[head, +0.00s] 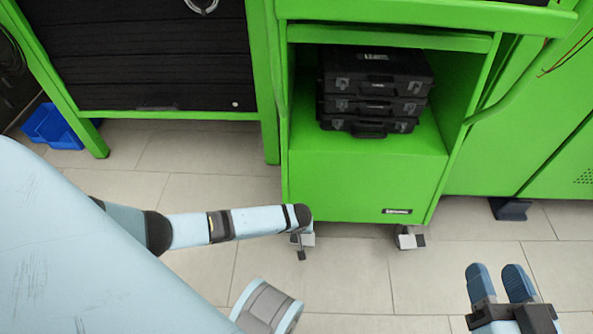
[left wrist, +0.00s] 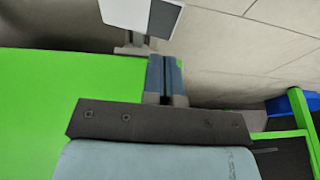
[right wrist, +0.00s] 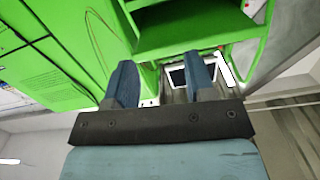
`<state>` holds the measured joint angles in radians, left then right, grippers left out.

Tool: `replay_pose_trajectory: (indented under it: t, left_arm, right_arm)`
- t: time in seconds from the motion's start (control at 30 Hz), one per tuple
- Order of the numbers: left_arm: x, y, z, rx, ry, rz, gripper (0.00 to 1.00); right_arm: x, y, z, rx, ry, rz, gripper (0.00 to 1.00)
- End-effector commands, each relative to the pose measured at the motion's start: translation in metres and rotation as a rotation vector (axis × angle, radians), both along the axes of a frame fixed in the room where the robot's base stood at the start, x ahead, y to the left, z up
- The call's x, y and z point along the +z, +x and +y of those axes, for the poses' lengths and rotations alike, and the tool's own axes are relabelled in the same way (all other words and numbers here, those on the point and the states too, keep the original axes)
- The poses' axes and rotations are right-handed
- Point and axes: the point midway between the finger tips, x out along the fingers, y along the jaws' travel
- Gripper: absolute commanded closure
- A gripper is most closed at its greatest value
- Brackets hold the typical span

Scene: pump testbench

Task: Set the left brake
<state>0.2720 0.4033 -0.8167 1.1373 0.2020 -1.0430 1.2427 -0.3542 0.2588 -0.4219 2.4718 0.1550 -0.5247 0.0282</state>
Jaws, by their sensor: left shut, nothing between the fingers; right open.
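The green cart (head: 365,190) stands on two visible front casters. The left caster (head: 307,239) has a small dark pedal (head: 301,255) low at its front; I cannot tell the brake's position. My left arm reaches in from the left and its end lies just above the left caster, so its fingers are hidden in the head view. In the left wrist view my left gripper (left wrist: 164,66) is shut and empty, its fingertips close to a grey and white part (left wrist: 142,14), likely the caster. My right gripper (head: 498,272) is open and empty, low at the right.
The right caster (head: 409,238) is under the cart's other front corner. Black cases (head: 375,85) are stacked on the cart's shelf. A blue bin (head: 55,127) stands far left. Green cabinets flank the cart. Tiled floor (head: 400,290) in front is clear between my arms.

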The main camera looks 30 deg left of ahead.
Motion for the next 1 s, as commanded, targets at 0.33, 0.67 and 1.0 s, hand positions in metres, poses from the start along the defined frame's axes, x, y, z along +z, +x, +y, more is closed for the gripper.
replay_pose_trajectory:
  t: [0.33, 0.67, 1.0]
  left_arm:
    - [-0.044, -0.002, 0.007, 0.000, 0.000, 0.000, 1.00]
    - [-0.045, -0.003, 0.008, 0.000, -0.001, 0.001, 1.00]
    - [-0.037, 0.001, 0.008, 0.005, -0.057, -0.031, 1.00]
  right_arm:
    - [0.002, 0.014, -0.009, -0.008, -0.104, -0.183, 0.50]
    - [0.004, 0.015, -0.009, -0.009, -0.111, -0.196, 0.50]
    - [0.009, 0.002, -0.002, -0.005, -0.019, -0.036, 0.50]
